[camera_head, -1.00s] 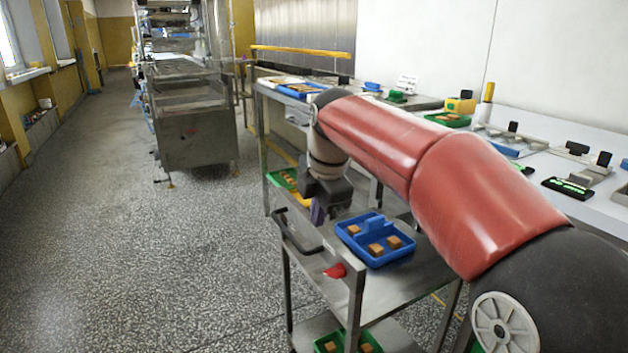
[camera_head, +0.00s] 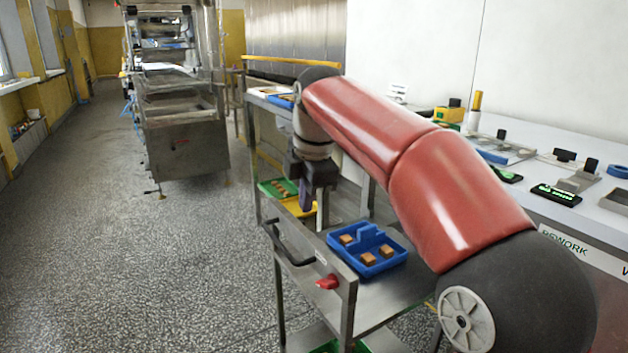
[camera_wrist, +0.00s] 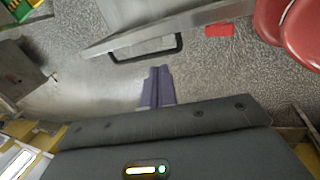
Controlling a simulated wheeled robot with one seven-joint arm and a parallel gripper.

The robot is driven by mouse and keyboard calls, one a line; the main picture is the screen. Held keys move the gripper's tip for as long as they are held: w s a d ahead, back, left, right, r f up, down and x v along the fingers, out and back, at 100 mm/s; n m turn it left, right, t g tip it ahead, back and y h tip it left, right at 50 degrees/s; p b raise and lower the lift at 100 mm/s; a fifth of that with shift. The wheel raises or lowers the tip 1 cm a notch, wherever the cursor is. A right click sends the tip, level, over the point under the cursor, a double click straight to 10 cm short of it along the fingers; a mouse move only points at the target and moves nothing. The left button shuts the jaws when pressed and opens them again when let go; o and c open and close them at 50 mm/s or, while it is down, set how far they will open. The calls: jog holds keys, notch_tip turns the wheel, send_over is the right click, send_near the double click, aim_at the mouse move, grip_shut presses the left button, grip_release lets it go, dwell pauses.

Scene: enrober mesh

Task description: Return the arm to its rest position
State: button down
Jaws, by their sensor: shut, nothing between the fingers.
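My gripper (camera_head: 306,196) points down in the head view, with its purple fingers together and empty. My red arm reaches from the lower right across the head view.
The blue tray holds several brown pieces. A green tray (camera_head: 264,189) lies beyond. A white worktop stands right; the floor (camera_head: 150,260) at left is clear.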

jog(key=s+d+m+t, duration=0.1)
jog(key=s+d+m, duration=0.6)
jog(key=s+d, duration=0.1)
jog(key=s+d+f+m+t, duration=0.1)
jog(key=s+d+f+m, duration=0.5)
jog(key=s+f+m, duration=0.1)
jog(key=s+d+f+m+t+h, duration=0.1)
jog(key=s+d+f+m, duration=0.5)
jog(key=s, duration=0.5)
notch_tip(320, 180, down, 2)
jog(key=m, duration=0.3)
jog(key=shift+s+m, duration=0.2)
jog(key=shift+m, duration=0.1)
